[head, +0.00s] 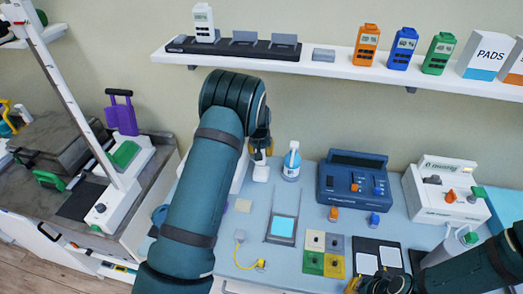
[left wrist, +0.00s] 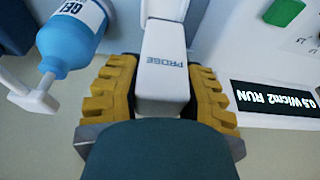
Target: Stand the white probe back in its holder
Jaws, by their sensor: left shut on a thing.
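The white probe (left wrist: 163,72), with PROBE lettered on it, sits between the yellow fingers of my left gripper (left wrist: 160,105) in the left wrist view. The gripper is shut on it. In the head view the left gripper (head: 261,143) is at the back of the blue bench, partly behind my arm, and the white probe (head: 261,172) shows below it. A pale grey-white part meets the probe's far end in the wrist view; I cannot tell whether this is the holder. My right gripper (head: 386,284) is at the bottom edge, and its fingers are unclear.
A gel bottle (head: 291,162) stands close right of the probe; it also shows in the wrist view (left wrist: 72,35). A black display (left wrist: 278,102) reads 0.5 W/cm2 RUN. A blue console (head: 352,181) and white unit (head: 445,190) stand right. A shelf (head: 335,68) runs above.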

